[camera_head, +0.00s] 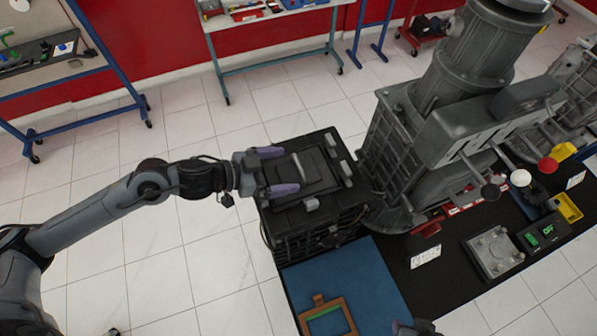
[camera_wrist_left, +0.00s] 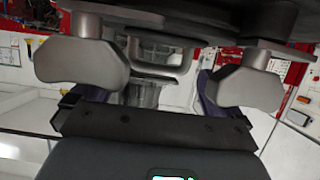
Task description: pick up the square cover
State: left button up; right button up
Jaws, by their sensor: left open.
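A dark, flat square cover (camera_head: 318,166) lies on top of a black box-shaped block (camera_head: 283,222) in the head view. My left gripper (camera_head: 276,171) reaches in from the left over this block. Its two purple-tipped fingers are spread apart near the left part of the cover, with nothing seen held between them. I cannot tell whether they touch it.
A tall grey engine housing (camera_head: 400,140) stands right of the block. A grey bolted square plate (camera_head: 493,252) lies on the black bench top (camera_head: 450,285). A wooden frame (camera_head: 346,312) rests on a blue mat (camera_head: 375,275). White tiled floor lies open at left.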

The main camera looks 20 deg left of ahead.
aim_at(299, 166)
pick_arm(q)
jog(key=x, duration=0.4)
jog(key=shift+d+r+p, duration=0.1)
jog(key=shift+r+p, duration=0.2)
jog(key=shift+p, duration=0.1)
jog(key=shift+w+d+f, duration=0.25)
jog(key=shift+w+d, duration=0.1)
jog(key=shift+c, duration=0.3)
jog(key=c, duration=1)
jog(key=shift+r, duration=0.1)
jog(key=shift+c, duration=0.4)
jog(key=shift+r, duration=0.1)
